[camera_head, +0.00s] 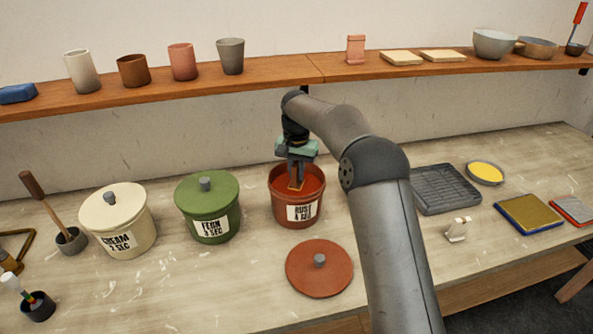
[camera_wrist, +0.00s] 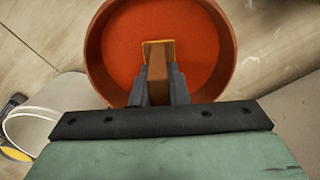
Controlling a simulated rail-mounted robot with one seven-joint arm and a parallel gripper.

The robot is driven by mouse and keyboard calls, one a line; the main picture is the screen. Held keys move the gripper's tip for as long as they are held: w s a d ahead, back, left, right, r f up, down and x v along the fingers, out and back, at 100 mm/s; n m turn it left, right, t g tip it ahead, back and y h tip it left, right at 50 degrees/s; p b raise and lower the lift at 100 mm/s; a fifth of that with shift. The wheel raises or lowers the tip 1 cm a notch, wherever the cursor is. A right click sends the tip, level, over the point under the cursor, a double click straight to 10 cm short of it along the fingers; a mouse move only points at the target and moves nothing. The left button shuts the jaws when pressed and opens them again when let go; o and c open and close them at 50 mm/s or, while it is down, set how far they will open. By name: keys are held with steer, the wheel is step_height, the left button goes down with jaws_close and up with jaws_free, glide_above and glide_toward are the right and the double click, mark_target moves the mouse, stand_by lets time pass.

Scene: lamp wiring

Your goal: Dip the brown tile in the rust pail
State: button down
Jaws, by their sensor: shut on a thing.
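The rust pail (camera_head: 297,213) stands open on the bench, with "RUST" on its white label and red-orange glaze inside. From above, the glaze (camera_wrist: 195,50) fills the round pail in the wrist view. My gripper (camera_head: 298,170) points down over the pail mouth, shut on the brown tile (camera_head: 296,184). In the wrist view the tile (camera_wrist: 158,75) stands out between the fingers, with an orange edge at its far end, inside the rim's outline. I cannot tell how deep its lower end is in the glaze. The rust lid (camera_head: 319,270) lies on the bench in front.
A lidded green pail (camera_head: 207,212) and a lidded cream pail (camera_head: 118,225) stand left of the rust pail. A grey ribbed tray (camera_head: 446,190) lies to the right, with a small pale block (camera_head: 458,229) before it. A wooden shelf (camera_head: 275,75) runs behind my arm.

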mark_target(296, 163)
step_height(296, 163, down, 5)
steer(key=b, duration=0.3)
steer(key=shift+f, duration=0.2)
steer(key=shift+r, duration=0.15)
stand_by(3.1)
step_height(296, 163, up, 6)
steer(key=p, duration=0.5)
stand_by(0.9)
step_height(296, 163, up, 3)
steer(key=shift+f+p, duration=0.1)
steer(key=shift+p, duration=0.95)
steer(key=shift+r, duration=1.1)
